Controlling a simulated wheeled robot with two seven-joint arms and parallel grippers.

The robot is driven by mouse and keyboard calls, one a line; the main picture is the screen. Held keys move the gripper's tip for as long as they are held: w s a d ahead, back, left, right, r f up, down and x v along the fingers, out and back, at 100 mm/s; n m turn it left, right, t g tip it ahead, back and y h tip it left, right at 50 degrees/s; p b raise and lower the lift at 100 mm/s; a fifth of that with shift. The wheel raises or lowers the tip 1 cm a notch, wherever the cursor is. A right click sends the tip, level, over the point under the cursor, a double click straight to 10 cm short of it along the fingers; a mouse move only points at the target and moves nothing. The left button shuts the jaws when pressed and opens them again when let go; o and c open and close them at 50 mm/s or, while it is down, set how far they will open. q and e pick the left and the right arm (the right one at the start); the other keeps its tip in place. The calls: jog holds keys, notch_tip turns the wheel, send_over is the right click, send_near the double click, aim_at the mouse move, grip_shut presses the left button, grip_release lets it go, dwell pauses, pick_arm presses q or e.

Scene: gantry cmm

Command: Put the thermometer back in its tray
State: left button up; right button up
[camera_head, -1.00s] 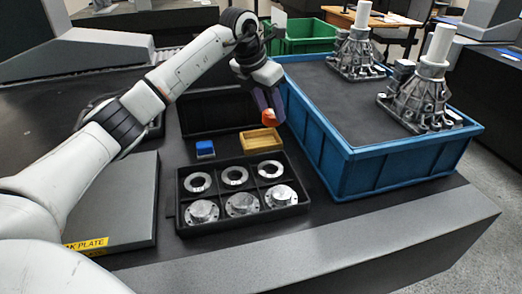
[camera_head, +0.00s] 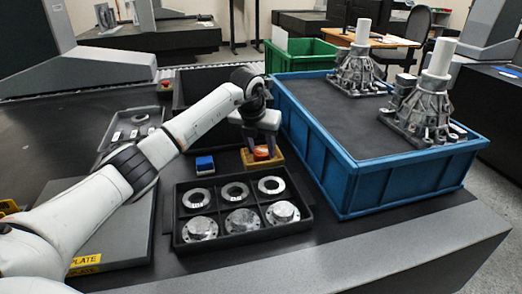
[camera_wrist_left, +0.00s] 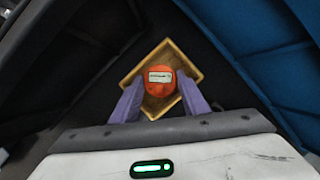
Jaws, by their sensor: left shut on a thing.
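The thermometer (camera_head: 261,153) is a small orange round body; a light label or display shows on its top in the left wrist view (camera_wrist_left: 160,79). My left gripper (camera_head: 264,146) points down and is shut on it, with a purple finger on each side. The thermometer is over or within the small yellow wooden tray (camera_head: 248,163), inside its outline in the left wrist view (camera_wrist_left: 136,79). I cannot tell whether it touches the tray floor. My right gripper is not in view.
A blue-topped block (camera_head: 204,163) sits left of the tray. A black compartment tray (camera_head: 180,235) with metal rings and flanges lies in front. A big blue bin (camera_head: 345,190) with castings stands close on the right. A black open bin (camera_head: 190,92) is behind.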

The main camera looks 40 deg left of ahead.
pick_arm(q)
jog(key=shift+f, duration=0.25)
jog(key=o, duration=0.8)
jog(key=p+v, duration=0.1)
jog(key=v, duration=1.1)
jog(key=shift+p, duration=0.3)
jog(key=shift+r, duration=0.1)
